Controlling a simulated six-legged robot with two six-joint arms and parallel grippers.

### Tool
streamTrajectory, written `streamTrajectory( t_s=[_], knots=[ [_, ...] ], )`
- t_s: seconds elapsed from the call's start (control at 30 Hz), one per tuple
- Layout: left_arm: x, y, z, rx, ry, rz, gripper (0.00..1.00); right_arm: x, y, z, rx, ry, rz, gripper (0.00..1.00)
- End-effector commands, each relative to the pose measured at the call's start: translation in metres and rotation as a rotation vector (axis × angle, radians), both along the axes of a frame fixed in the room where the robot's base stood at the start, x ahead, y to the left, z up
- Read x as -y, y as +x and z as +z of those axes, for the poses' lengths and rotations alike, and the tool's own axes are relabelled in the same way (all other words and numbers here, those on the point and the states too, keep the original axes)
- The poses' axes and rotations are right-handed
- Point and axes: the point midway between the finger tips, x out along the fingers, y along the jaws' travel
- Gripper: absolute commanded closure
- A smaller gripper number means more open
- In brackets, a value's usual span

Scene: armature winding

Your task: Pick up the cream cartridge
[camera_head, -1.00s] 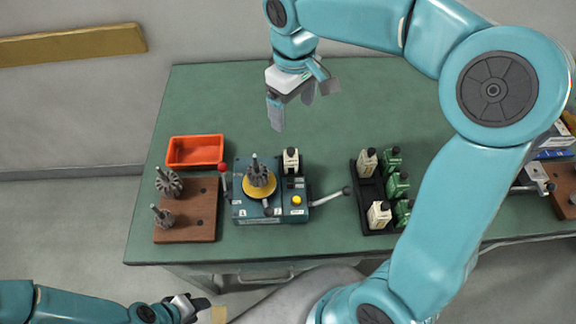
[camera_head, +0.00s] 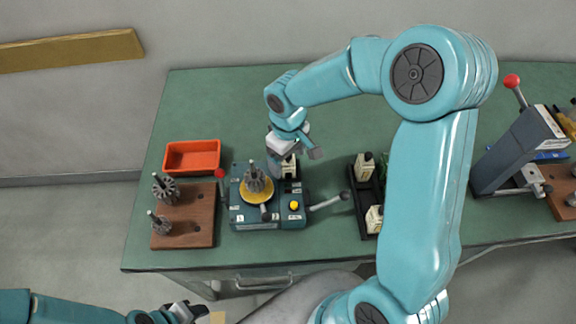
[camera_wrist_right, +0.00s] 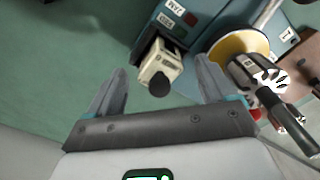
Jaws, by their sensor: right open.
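A cream cartridge (camera_head: 291,170) with a black knob stands at the back of the teal winding machine (camera_head: 262,217), partly hidden by my right gripper (camera_head: 282,160). In the right wrist view the same cream cartridge (camera_wrist_right: 160,63) shows between the two open fingers of my right gripper (camera_wrist_right: 158,84), ahead of them; no contact shows. Two more cream cartridges, one at the back (camera_head: 364,165) and one at the front (camera_head: 374,218), stand in the black rack (camera_head: 366,196). My left gripper (camera_head: 186,311) is low at the bottom left, away from the table; its jaws are unclear.
A red tray (camera_head: 192,156) and a wooden block with toothed armatures (camera_head: 200,222) lie to the left. The machine carries a yellow disc with an armature and a lever (camera_head: 328,202) to the right. A grey press (camera_head: 515,150) stands at the right. The back left table is clear.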

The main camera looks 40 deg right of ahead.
Motion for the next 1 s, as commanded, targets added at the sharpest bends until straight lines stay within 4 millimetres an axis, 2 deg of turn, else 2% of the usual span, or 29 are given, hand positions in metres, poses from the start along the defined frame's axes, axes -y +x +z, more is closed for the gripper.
streamTrajectory(
  t_s=[0.1, 0.3, 0.37, 0.4, 0.5, 0.83, 1.0],
  knots=[
    [0.0, 0.0, 0.0, 0.0, 0.0, 0.0, 0.57, 0.0, 0.0, -0.009, 0.0, 0.001, 0.001, 0.16],
    [0.0, 0.0, 0.0, 0.0, 0.0, 0.0, 0.57, 0.0, 0.0, -0.009, 0.001, 0.001, 0.0, 0.16],
    [0.0, 0.0, 0.0, 0.0, 0.0, 0.0, 0.57, 0.0, 0.0, -0.009, 0.001, 0.001, 0.0, 0.32],
    [0.0, 0.0, 0.0, 0.0, 0.0, 0.0, 0.57, 0.0, 0.0, -0.009, 0.001, 0.001, 0.0, 0.45],
    [0.0, 0.0, 0.0, 0.0, 0.0, 0.0, 0.57, 0.0, 0.0, -0.009, 0.001, 0.001, 0.0, 0.75],
    [0.0, 0.0, 0.0, 0.0, 0.0, 0.0, 0.57, 0.0, 0.0, -0.007, 0.001, 0.0, 0.001, 0.75],
    [0.0, 0.0, 0.0, 0.0, 0.0, 0.0, 0.57, 0.0, 0.001, 0.01, 0.005, 0.0, -0.002, 0.75]
  ],
)
